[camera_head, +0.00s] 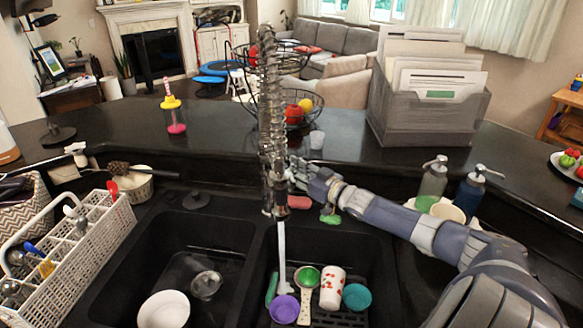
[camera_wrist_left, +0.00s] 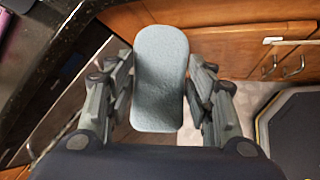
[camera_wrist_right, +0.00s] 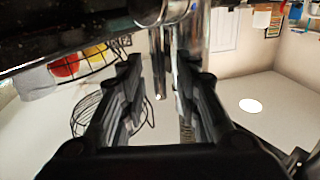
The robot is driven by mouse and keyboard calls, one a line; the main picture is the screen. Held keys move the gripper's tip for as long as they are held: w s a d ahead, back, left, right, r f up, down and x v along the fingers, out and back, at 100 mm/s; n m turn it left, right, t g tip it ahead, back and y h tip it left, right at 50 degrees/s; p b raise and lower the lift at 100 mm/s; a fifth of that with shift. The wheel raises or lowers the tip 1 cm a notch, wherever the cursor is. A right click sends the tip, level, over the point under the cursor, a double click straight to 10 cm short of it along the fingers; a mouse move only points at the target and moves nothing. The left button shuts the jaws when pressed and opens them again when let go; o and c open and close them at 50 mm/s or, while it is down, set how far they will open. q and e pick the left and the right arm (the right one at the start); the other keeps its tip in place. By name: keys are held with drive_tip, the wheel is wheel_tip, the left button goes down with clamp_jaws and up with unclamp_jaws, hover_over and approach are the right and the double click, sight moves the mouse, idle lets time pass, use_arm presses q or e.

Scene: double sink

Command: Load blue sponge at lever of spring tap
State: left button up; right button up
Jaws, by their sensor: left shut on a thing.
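The blue sponge (camera_wrist_left: 160,75), pale grey-blue with rounded ends, is held between the fingers of my left gripper (camera_wrist_left: 160,88) in the left wrist view. The left gripper and this sponge do not show in the head view. The spring tap (camera_head: 270,100) stands upright behind the double sink, its coil rising tall in the head view. My right gripper (camera_head: 298,174) is beside the tap's lower part, on its right. In the right wrist view its fingers (camera_wrist_right: 157,70) are apart, with the chrome tap (camera_wrist_right: 162,55) beyond and between their tips. I cannot make out the lever clearly.
The right basin holds a patterned cup (camera_head: 332,287), a teal cup (camera_head: 356,297) and a purple bowl (camera_head: 285,309). A white bowl (camera_head: 164,310) is in the left basin. A white rack (camera_head: 75,250) stands left; soap bottles (camera_head: 433,180) stand right. Wooden cabinets (camera_wrist_left: 235,40) lie below the sponge.

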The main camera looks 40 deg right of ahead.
drive_tip(key=shift+w, duration=0.25)
clamp_jaws()
drive_tip(key=shift+w+d+r+m+g, duration=0.1)
drive_tip(key=shift+w+d+m+g, duration=0.2)
drive_tip(key=shift+m, duration=0.1)
drive_tip(key=shift+w+d+f+m+g, duration=0.3)
drive_tip(key=shift+d+m+g, duration=0.1)
drive_tip(key=shift+m+g, duration=0.25)
